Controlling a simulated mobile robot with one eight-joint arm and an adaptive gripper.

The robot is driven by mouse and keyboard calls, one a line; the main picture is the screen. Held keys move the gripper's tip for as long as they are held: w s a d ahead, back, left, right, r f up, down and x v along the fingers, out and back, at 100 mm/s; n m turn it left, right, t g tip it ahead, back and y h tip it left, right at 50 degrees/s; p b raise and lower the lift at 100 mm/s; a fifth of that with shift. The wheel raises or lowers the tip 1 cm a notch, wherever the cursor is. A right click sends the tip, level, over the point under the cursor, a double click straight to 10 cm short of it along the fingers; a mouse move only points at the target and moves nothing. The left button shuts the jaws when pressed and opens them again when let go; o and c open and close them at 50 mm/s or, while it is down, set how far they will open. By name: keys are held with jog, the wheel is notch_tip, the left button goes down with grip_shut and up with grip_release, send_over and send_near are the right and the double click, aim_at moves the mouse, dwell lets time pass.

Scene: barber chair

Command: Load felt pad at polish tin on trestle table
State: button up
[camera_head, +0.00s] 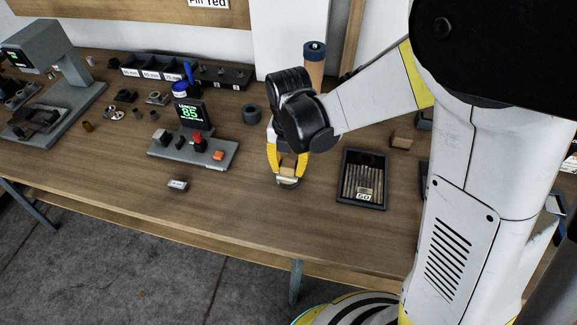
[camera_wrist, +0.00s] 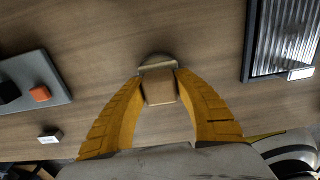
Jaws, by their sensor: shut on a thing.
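My gripper (camera_head: 287,166) is over the trestle table (camera_head: 240,215), pointing down, with its yellow fingers shut on a small tan block that looks like the felt pad (camera_head: 288,173). The pad also shows between the fingertips in the wrist view (camera_wrist: 160,90). A low round thing, apparently the polish tin (camera_head: 288,184), is on the table right under the pad. Its pale curved edge shows just beyond the pad in the wrist view (camera_wrist: 156,59). The pad overlaps the tin in both views; I cannot tell whether they touch. The tin's middle is hidden.
A dark tray of rods (camera_head: 376,153), marked 50, lies close on the right. A grey stand with a screen reading 85 (camera_head: 193,112) is on the left, with a small labelled block (camera_head: 178,185) in front. A brown cylinder (camera_head: 314,72) stands behind. The table front is mostly clear.

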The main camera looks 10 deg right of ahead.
aim_at(291, 162)
dwell(0.4)
jog(key=shift+r+p, duration=0.3)
jog(key=shift+c, duration=0.6)
jog(key=shift+r+p, duration=2.4)
jog(key=shift+r, duration=0.85)
jog(key=shift+w+d+f+m, duration=0.1)
jog(key=shift+d+m, duration=0.2)
jog(key=shift+m, duration=0.4)
jog(key=d+m, duration=0.4)
jog(key=m, duration=0.6)
jog(key=w+d+f+m, duration=0.1)
jog(key=d+m, duration=0.3)
jog(key=m, duration=0.6)
jog(key=w+d+f+m, duration=0.1)
jog(key=d+m, duration=0.4)
jog(key=m, duration=0.5)
jog(key=shift+w+m, duration=0.1)
jog(key=shift+m, duration=0.2)
